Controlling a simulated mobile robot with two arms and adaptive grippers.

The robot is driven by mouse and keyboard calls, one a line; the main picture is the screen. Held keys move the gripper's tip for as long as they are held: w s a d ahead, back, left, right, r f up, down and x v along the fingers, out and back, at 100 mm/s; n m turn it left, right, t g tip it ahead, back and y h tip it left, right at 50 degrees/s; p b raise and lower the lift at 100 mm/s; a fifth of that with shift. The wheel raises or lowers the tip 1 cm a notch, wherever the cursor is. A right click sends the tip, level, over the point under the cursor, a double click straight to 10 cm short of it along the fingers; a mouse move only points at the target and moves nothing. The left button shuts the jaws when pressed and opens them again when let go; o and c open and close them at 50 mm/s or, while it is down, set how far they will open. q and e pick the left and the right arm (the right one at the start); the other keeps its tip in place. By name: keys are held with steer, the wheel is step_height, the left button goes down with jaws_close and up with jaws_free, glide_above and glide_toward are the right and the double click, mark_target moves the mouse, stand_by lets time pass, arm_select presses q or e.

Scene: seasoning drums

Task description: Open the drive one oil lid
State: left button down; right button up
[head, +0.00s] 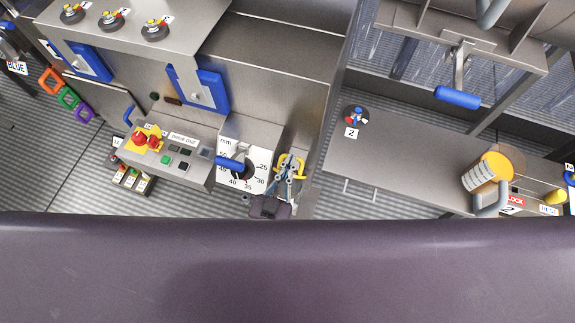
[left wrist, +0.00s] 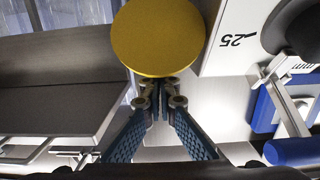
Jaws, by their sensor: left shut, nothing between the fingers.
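A yellow lid (head: 291,160) is on the metal panel just right of the white dial plate marked in mm. In the left wrist view it shows as a flat round yellow disc (left wrist: 158,38). My left gripper (head: 287,172) is shut and empty, with its fingertips at the lid's lower edge. In the left wrist view the fingertips of my left gripper (left wrist: 160,88) are together just below the disc and overlap its edge. I cannot tell whether they touch it. My right gripper is not in view.
The white dial plate (head: 232,150) with a blue-handled lever (head: 230,163) is close left of the lid. The DRIVE ONE box (head: 180,150) with red buttons stands further left. A grey shelf (head: 410,165) and a yellow cylinder (head: 486,172) are at the right.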

mark_target(302, 135)
arm_select(q)
steer(key=shift+w+d+r+g+y+p, duration=0.2)
steer(key=shift+w+g+p, duration=0.25)
steer(key=shift+p, duration=0.8)
steer(key=shift+w+d+r+g+y+p, duration=0.1)
steer(key=shift+w+r+g+p, duration=0.35)
steer(key=shift+p, duration=0.75)
steer(key=shift+w+f+p, duration=0.1)
steer(key=shift+f+p, duration=0.2)
steer(key=shift+f, duration=0.05)
steer(key=shift+w+d+f, duration=0.15)
steer(key=shift+w+d, duration=0.1)
steer(key=shift+w, duration=0.3)
steer(key=shift+x, duration=0.95)
